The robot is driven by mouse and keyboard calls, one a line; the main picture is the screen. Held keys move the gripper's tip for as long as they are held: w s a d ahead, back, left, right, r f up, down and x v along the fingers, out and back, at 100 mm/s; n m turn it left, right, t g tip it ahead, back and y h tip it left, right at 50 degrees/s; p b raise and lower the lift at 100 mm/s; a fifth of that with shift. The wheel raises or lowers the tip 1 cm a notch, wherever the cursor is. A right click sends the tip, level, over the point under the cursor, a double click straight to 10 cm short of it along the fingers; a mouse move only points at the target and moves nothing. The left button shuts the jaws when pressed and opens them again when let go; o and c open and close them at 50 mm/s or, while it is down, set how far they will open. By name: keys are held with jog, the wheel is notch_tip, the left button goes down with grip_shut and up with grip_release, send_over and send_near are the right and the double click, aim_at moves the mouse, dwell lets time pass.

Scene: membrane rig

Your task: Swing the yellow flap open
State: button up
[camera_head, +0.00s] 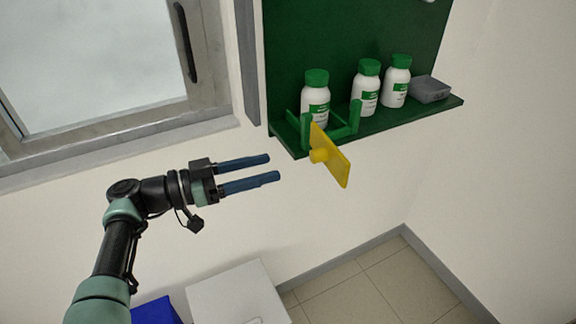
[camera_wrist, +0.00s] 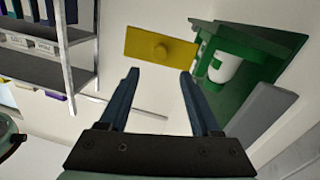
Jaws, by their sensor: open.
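The yellow flap (camera_head: 337,162) is a flat plate with a round knob. It stands out at an angle from the green frame (camera_head: 340,132) at the front left of the green shelf, so the frame's front looks at least partly uncovered. In the wrist view the flap (camera_wrist: 135,48) lies ahead of the fingertips, its knob (camera_wrist: 161,53) between them in the picture. My gripper (camera_head: 273,168) is open and empty, left of the flap and apart from it. Its two blue fingers also show in the wrist view (camera_wrist: 159,75). The hinge is not clearly visible.
A white bottle with a green cap (camera_head: 316,100) stands behind the frame. Two more bottles (camera_head: 366,92) (camera_head: 395,84) and a grey box (camera_head: 430,90) stand to its right on the shelf. A window (camera_head: 100,70) is at left. The space below the shelf is free.

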jog(key=shift+b+v, duration=0.3)
jog(key=shift+v, duration=1.25)
jog(key=shift+d, duration=0.1)
